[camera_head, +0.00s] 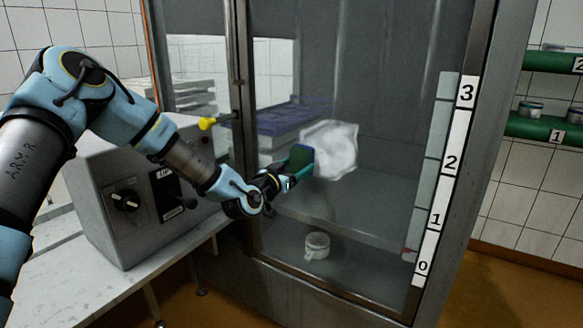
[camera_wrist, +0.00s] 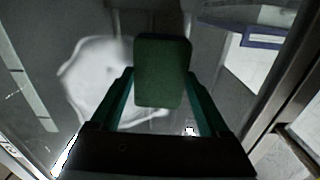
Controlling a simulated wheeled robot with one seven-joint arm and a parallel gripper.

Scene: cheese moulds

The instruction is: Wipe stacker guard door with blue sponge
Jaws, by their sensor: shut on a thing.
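The stacker guard door (camera_head: 385,65) is a large framed clear pane. A whitish, irregular smear (camera_head: 335,148) shows on the pane, just right of my gripper; it also shows in the wrist view (camera_wrist: 88,75), left of and behind the sponge. My gripper (camera_head: 290,176) is shut on a sponge (camera_head: 301,158), which looks dark green, not blue. In the wrist view the sponge (camera_wrist: 162,72) stands upright between the two teal fingers and hides part of the smear. The sponge is close to the pane; I cannot tell if it touches.
A grey control box (camera_head: 120,215) with knobs stands on a bench (camera_head: 110,285) at left. A vertical door handle (camera_head: 233,45) and a yellow knob (camera_head: 207,123) are near my arm. A numbered strip (camera_head: 447,175) runs down the right side. A white cup (camera_head: 317,246) sits behind the pane.

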